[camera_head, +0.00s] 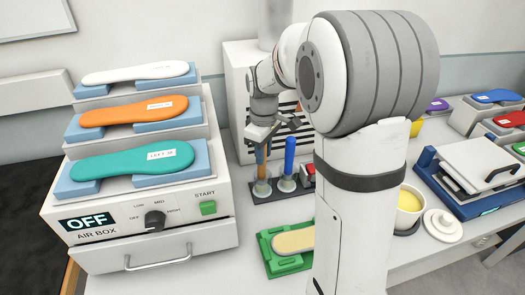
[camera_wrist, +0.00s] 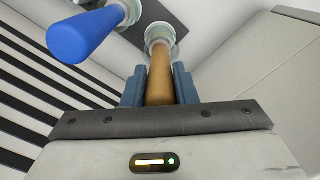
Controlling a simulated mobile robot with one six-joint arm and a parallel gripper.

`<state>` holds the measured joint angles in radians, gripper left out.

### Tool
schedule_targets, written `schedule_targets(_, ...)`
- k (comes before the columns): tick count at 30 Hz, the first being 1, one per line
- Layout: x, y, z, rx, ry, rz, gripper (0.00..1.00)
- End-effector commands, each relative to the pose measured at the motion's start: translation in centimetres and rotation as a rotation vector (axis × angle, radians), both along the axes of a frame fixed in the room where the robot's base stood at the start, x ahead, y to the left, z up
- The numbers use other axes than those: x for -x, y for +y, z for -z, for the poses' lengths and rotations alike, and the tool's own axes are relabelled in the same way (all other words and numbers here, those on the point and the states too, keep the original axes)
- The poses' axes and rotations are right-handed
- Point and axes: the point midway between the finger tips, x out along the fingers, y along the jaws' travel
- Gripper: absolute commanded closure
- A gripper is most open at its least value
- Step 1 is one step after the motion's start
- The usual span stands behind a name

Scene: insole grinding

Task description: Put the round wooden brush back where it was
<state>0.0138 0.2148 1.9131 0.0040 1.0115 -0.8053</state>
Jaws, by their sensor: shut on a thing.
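The round wooden brush (camera_wrist: 160,75) is between the two fingers of my gripper (camera_wrist: 160,85), which is shut on its wooden handle. In the head view the brush (camera_head: 261,158) stands about upright with its lower end at the left place of a dark holder (camera_head: 256,198). In that view my gripper (camera_head: 268,135) is at the top of the handle. Whether the brush's lower end is fully seated cannot be told. A blue-handled brush (camera_head: 289,155) stands in the holder just to the right, and its handle also shows in the wrist view (camera_wrist: 85,35).
The air box (camera_head: 150,225) with several insoles on steps stands close on the left. A green fixture (camera_head: 285,262) with a beige insole lies in front of the holder. A striped vent box (camera_head: 238,85) is behind. A yellow pot (camera_head: 409,200) and blue press (camera_head: 470,185) are at right.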

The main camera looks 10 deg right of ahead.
Motion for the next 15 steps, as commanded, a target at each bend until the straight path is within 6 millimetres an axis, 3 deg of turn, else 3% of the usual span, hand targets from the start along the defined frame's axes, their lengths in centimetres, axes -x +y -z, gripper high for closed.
schedule_targets(8,-0.01,-0.06,0.28,0.000,-0.001,0.001,0.94)
schedule_targets(9,-0.01,-0.07,0.32,0.000,-0.001,0.001,0.74)
schedule_targets(15,-0.01,-0.09,0.21,0.000,-0.001,0.002,0.57)
